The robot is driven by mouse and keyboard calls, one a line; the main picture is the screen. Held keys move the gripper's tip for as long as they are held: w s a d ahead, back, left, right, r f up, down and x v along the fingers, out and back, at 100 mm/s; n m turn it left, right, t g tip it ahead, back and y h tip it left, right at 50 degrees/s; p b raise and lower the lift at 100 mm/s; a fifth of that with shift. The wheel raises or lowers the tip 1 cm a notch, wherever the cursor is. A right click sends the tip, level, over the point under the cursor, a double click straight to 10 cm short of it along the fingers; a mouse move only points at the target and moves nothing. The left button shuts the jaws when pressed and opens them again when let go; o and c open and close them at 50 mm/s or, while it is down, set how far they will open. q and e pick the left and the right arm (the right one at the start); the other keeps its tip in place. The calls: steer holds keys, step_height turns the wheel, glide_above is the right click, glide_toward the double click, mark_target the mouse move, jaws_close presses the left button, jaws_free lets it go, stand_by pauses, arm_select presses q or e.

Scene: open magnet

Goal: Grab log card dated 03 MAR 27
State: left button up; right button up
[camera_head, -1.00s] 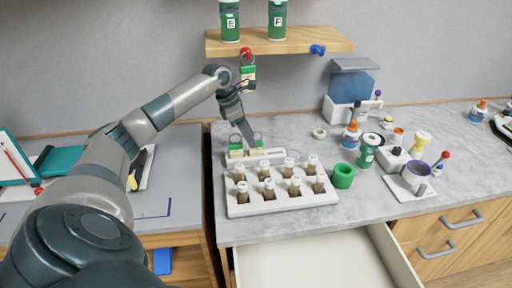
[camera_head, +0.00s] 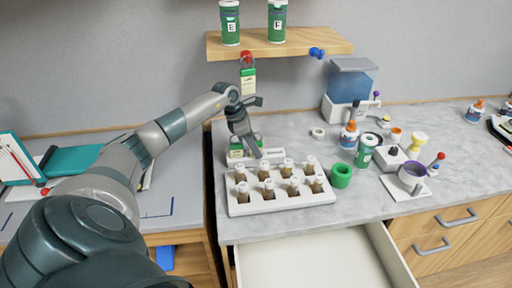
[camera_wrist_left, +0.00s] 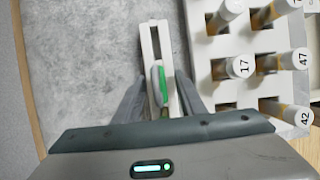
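A white slotted holder (camera_head: 275,152) stands on the bench behind the vial rack, holding green-and-white cards. One card (camera_head: 236,150) shows left of my left gripper (camera_head: 257,149). In the left wrist view, a card (camera_wrist_left: 162,87) with a green edge stands in the holder (camera_wrist_left: 147,45). The left gripper (camera_wrist_left: 161,92) is open, with one finger on each side of this card. Another green-and-white card (camera_head: 248,82) hangs from a red knob (camera_head: 246,57) below the shelf. No date is readable on any card. My right gripper is not in view.
A white rack (camera_head: 280,205) of numbered vials stands close in front of the holder, near my left gripper. The drawer (camera_head: 320,262) below is open. A wooden shelf (camera_head: 285,44) hangs above.

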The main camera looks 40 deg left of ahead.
arm_select(q)
jaws_close()
steer(key=shift+r, duration=0.15)
